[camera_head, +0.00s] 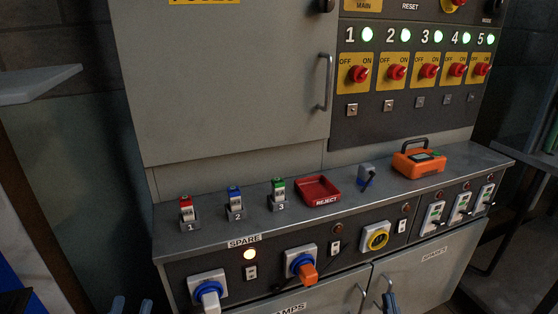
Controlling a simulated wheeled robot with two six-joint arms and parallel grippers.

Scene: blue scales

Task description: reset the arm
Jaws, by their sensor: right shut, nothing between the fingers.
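My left gripper (132,306) shows only its two blue fingertips at the bottom edge, left of centre. The tips stand apart with nothing visible between them, so it is open. My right gripper (389,303) shows at the bottom edge, right of centre, in front of the lower cabinet door. Its blue tips are together and it holds nothing. The rest of both arms is mostly out of the picture.
A grey cabinet with a worktop (262,221) fills the view. On it stand three numbered holders (236,212), a red REJECT tray (319,191), a small blue-grey device (366,175) and an orange tester (420,163). Sockets and plugs (301,265) stick out of the front.

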